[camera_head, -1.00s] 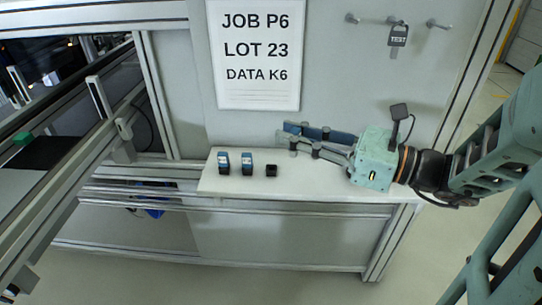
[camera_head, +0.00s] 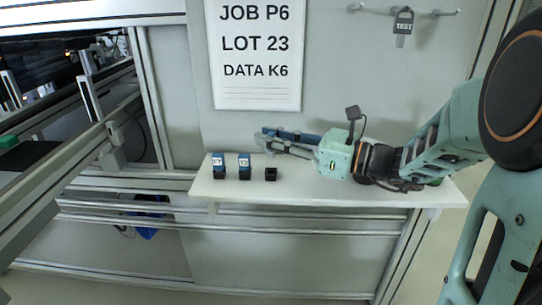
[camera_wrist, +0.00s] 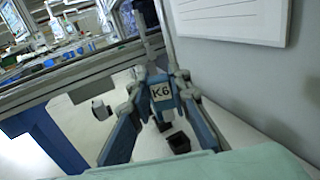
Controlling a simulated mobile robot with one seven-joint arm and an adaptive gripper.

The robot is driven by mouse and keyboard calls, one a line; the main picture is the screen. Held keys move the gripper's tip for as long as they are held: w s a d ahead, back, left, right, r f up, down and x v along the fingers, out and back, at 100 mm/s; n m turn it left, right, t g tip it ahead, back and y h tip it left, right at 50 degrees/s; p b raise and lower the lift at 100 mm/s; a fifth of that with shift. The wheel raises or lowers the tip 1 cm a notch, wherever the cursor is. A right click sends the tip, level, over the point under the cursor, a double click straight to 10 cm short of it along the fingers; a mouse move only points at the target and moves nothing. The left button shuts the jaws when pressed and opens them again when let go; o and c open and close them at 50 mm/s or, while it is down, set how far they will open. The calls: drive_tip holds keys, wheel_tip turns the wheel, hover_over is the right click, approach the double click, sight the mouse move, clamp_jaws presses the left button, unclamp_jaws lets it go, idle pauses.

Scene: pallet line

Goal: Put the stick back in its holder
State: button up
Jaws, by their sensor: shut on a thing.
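My gripper (camera_head: 266,139) is shut on a blue stick with a white K6 label (camera_wrist: 161,93), seen between the fingers in the wrist view. In the head view the held stick is hard to tell from the blue fingers. The gripper is above the shelf, near its back wall. A small black holder (camera_head: 271,174) stands open-topped and empty on the shelf, below the fingertips in the picture; it also shows in the wrist view (camera_wrist: 178,142). The stick is apart from this holder.
A JOB P6, LOT 23, DATA K6 sheet (camera_head: 257,50) hangs on the wall.

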sight(274, 154)
drive_tip(key=shift+w+f+b, duration=0.1)
drive_tip(key=shift+f+b, duration=1.2)
drive_tip(key=shift+f, duration=0.4)
drive_tip(key=shift+f, duration=0.5)
drive_tip(key=o, duration=0.9)
drive_tip(key=shift+r, duration=0.15)
drive_tip(key=p+v, duration=0.1)
drive_tip(key=v, duration=0.2)
drive_tip(key=p+v, duration=0.1)
drive_tip(key=v, duration=0.3)
drive_tip(key=r+v, duration=0.1)
drive_tip(key=v, duration=0.3)
drive_tip(key=shift+p, duration=0.4)
drive_tip(key=shift+d, duration=0.45)
